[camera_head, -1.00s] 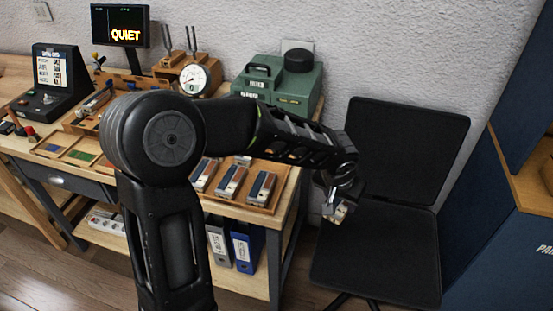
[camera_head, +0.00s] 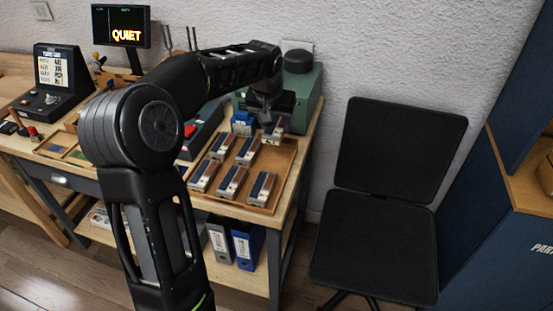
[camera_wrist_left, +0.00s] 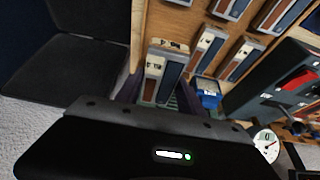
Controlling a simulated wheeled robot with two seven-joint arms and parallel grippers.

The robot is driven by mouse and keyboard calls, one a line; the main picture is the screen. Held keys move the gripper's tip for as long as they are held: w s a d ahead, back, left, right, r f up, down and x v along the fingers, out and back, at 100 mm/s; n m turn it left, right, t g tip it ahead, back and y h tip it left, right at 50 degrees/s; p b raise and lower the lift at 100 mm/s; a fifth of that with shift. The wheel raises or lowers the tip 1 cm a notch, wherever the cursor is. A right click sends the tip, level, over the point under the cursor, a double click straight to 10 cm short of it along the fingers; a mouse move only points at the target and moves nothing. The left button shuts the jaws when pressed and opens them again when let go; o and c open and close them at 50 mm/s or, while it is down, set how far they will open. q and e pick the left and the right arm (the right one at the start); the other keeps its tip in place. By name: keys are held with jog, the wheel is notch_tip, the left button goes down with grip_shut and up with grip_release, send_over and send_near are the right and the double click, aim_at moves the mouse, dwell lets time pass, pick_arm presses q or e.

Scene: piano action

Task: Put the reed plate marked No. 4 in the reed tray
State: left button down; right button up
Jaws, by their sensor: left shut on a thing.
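My left gripper (camera_head: 266,112) is shut on a reed plate (camera_head: 273,133) at the back right of the wooden reed tray (camera_head: 286,160). In the left wrist view the held reed plate (camera_wrist_left: 166,72) has a pale metal end and a blue and brown face. Several similar plates lie in rows in the tray, such as one at the front right (camera_head: 262,189). My right gripper is not in view.
A small blue block (camera_head: 243,122) stands just behind the tray, left of my gripper. A green case (camera_head: 309,97) is behind my gripper. A dark device with a red part (camera_wrist_left: 292,80) lies beside the tray. A black chair (camera_head: 378,240) stands right of the bench.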

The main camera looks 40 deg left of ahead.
pick_arm(q)
send_over(277, 158)
jog(key=s, duration=0.1)
jog(key=shift+s+d+f, duration=0.1)
jog(key=shift+d+f, duration=0.05)
jog(key=shift+f, duration=1.1)
jog(key=shift+d+f, duration=0.1)
jog(key=shift+f, duration=1.15)
jog(key=shift+f+p, duration=0.4)
jog(key=shift+f, duration=2.1)
jog(key=shift+f, duration=0.2)
jog(key=c, duration=1)
grip_release()
jog(key=shift+r, duration=0.1)
